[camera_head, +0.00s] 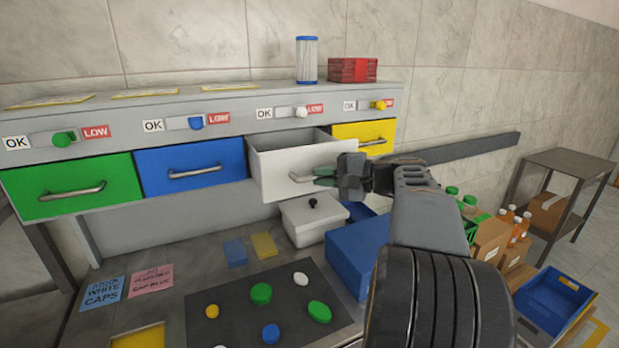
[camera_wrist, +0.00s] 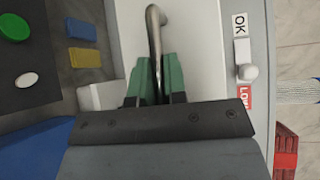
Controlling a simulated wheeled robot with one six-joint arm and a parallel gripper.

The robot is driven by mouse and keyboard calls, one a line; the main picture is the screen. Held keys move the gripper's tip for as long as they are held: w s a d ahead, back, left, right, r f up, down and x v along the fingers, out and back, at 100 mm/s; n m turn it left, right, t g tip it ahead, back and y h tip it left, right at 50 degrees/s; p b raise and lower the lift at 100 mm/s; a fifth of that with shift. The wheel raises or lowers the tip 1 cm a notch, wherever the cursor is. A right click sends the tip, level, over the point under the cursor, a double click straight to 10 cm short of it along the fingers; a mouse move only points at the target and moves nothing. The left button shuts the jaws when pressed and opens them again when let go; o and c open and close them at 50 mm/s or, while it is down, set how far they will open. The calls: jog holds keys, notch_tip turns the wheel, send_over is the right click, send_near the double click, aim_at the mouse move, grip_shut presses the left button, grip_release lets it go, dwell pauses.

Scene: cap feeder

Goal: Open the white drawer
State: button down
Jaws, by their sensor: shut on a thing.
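The white drawer (camera_head: 296,164) is third from the left in the row and stands partly pulled out, its open top and inner side showing in the head view. Its metal handle (camera_wrist: 154,35) runs between my gripper's green fingertips in the wrist view. My gripper (camera_head: 327,176) is shut on the handle at the drawer's front. In the wrist view, my gripper (camera_wrist: 158,78) hides the handle's lower end. The inside bottom of the drawer is hidden in both views.
Closed green (camera_head: 75,187), blue (camera_head: 191,165) and yellow (camera_head: 364,140) drawers flank it. A lidded white box (camera_head: 311,222) and a blue box (camera_head: 352,254) stand below. Loose caps lie on a dark mat (camera_head: 240,325). Crates and a side table (camera_head: 572,160) are at the right.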

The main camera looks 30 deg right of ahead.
jog(key=shift+s, duration=0.6)
jog(key=c, duration=1.4)
grip_release()
jog(key=shift+c, duration=0.2)
jog(key=v, duration=1.3)
jog(key=shift+s+d+b, duration=0.2)
jog(key=shift+s+b, duration=0.1)
jog(key=shift+b, duration=0.15)
